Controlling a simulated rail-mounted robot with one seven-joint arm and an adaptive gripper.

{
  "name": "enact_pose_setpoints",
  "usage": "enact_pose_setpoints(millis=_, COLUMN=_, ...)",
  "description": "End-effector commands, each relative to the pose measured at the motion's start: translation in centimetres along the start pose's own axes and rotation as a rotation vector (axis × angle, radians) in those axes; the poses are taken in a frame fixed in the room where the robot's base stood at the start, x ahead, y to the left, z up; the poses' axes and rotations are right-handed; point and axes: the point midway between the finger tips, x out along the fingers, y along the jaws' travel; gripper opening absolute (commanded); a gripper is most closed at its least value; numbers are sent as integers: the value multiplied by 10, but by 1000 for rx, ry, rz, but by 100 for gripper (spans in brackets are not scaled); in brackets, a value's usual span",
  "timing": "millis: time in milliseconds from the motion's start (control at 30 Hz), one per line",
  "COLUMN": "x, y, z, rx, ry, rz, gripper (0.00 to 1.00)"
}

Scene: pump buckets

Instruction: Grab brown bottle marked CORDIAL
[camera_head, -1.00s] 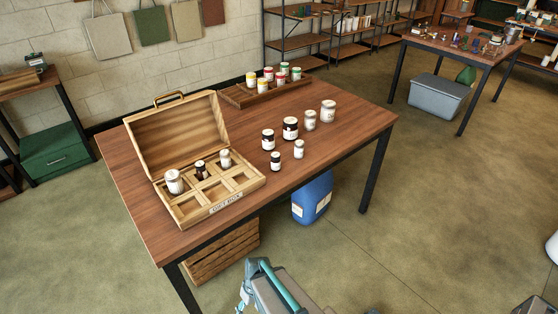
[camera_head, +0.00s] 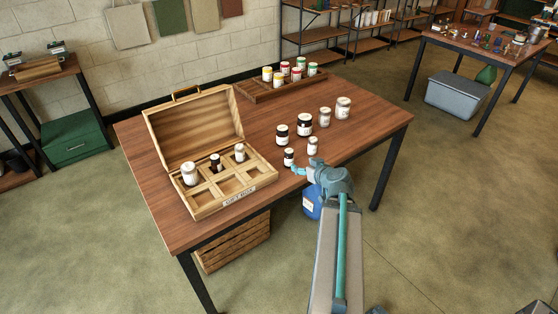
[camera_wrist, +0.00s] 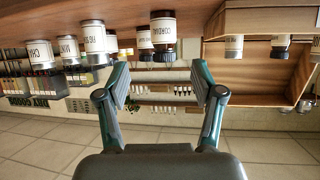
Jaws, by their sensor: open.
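The brown bottle marked CORDIAL (camera_wrist: 163,28) has a dark ribbed cap and a white label. In the wrist view it hangs upside down at the top, just beyond my open fingers. It appears to be the small dark bottle (camera_head: 289,157) nearest the table's front edge in the head view. My gripper (camera_wrist: 158,80) is open and empty. In the head view my gripper (camera_head: 298,170) is at the front edge of the table, close to that bottle and apart from it in the wrist view.
A pale jar (camera_head: 313,147) stands close to the right of the small bottle. Larger dark bottles (camera_head: 282,134) and (camera_head: 305,124) stand behind. The open gift box (camera_head: 235,195) holds several containers at left. A wooden tray (camera_head: 285,90) of coloured cans sits at the back.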

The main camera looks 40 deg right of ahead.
Motion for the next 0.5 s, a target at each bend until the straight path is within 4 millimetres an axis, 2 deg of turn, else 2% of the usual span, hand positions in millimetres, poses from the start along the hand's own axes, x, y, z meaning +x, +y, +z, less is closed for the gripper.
enact_pose_setpoints(millis=133, x=-4, y=6, z=-15, rx=-12, ry=45, rz=4, gripper=67)
enact_pose_setpoints(millis=500, x=20, y=6, z=-12, rx=-14, ry=48, rz=1, gripper=67)
